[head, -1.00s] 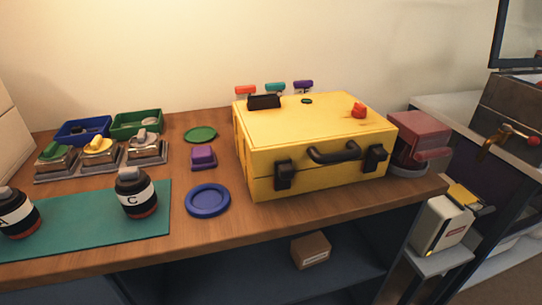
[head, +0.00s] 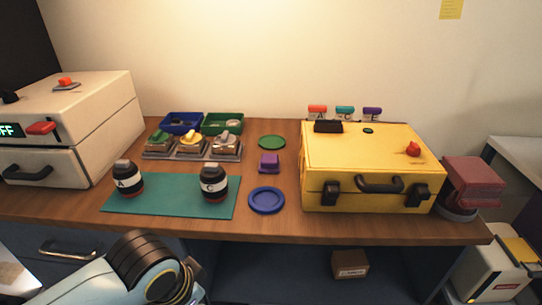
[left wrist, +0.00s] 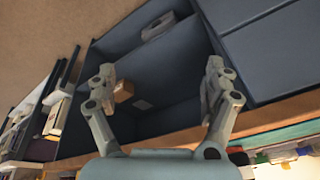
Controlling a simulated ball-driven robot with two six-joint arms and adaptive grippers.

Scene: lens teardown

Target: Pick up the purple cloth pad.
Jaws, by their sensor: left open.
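The purple cloth pad (head: 269,163) sits on the wooden table, between the green disc and the blue dish, left of the yellow case. It is small and blocky with a raised top. In the left wrist view my left gripper (left wrist: 160,75) is open and empty, with its two fingers wide apart. It faces the dark shelf space under the table, away from the pad. In the head view only my left arm shows at the bottom left, below the table edge. My right gripper is not in view.
A blue dish (head: 266,200) lies in front of the pad and a green disc (head: 272,142) behind it. The yellow case (head: 365,160) stands to the right. Two bottles stand on the teal mat (head: 160,203) to the left. A cardboard box (head: 350,265) is under the table.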

